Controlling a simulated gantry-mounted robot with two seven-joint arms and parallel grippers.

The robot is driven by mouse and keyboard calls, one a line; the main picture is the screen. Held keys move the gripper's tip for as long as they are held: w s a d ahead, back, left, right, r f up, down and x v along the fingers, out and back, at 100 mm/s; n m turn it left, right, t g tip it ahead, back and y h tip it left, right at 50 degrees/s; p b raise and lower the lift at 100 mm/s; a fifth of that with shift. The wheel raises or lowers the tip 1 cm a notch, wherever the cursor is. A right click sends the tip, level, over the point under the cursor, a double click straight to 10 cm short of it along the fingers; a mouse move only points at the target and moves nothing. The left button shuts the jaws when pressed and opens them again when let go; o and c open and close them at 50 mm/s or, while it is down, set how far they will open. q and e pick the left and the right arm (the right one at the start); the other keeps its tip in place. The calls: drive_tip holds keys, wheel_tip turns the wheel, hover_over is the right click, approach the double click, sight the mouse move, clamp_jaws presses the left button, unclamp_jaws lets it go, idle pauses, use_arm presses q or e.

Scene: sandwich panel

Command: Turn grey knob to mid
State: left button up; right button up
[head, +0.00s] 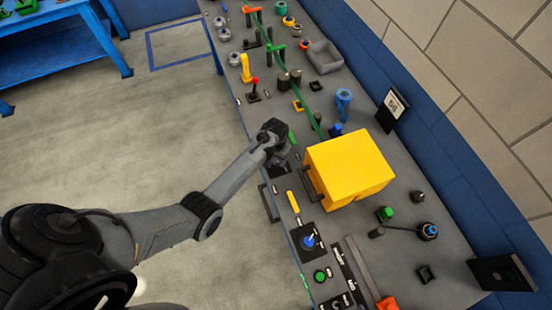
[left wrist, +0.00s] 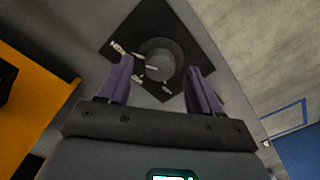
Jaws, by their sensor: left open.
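The grey knob (left wrist: 158,68) shows in the left wrist view, round, on a dark square plate (left wrist: 128,42) with small white labels around it. My left gripper (left wrist: 160,72) is open, its two purple fingers on either side of the knob in the picture. I cannot tell whether the fingers touch it. In the head view my left gripper (head: 276,140) is over the near edge of the panel, left of the yellow box, and hides the knob. My right gripper is not in view.
The yellow box (head: 348,165) stands close to the right of my left gripper; it also shows in the left wrist view (left wrist: 38,98). A yellow handle (head: 293,202) and a blue-topped joystick (head: 309,241) lie below. A red-topped lever (head: 254,86) stands above on the grey panel.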

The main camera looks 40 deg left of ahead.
use_arm(q)
drive_tip(key=shift+f, duration=0.55)
drive_tip(key=shift+c, duration=0.4)
drive_tip(key=c, duration=1)
drive_tip(key=shift+o, duration=0.2)
